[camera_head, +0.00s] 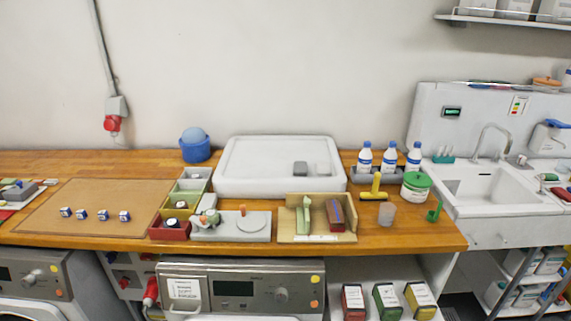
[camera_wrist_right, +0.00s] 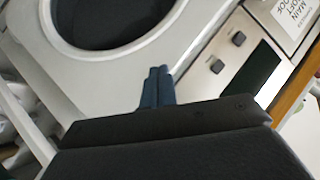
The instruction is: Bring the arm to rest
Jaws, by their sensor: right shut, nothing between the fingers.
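My right gripper (camera_wrist_right: 158,72) shows in the right wrist view with its two dark fingers together and nothing between them. It is in front of a washing machine, whose light front panel and round dark door (camera_wrist_right: 105,22) fill the upper left of that view. The machine's dark display (camera_wrist_right: 250,75) is to the right of the fingers. I cannot tell whether the fingers touch the machine. Neither arm nor gripper shows in the head view.
The wooden worktop (camera_head: 400,238) holds a brown mat (camera_head: 90,200), small bins (camera_head: 170,230), a white tray (camera_head: 280,150), a cardboard holder (camera_head: 300,237) and several bottles (camera_head: 389,158). Washing machines (camera_head: 240,290) stand below. A sink (camera_head: 490,185) is at the right.

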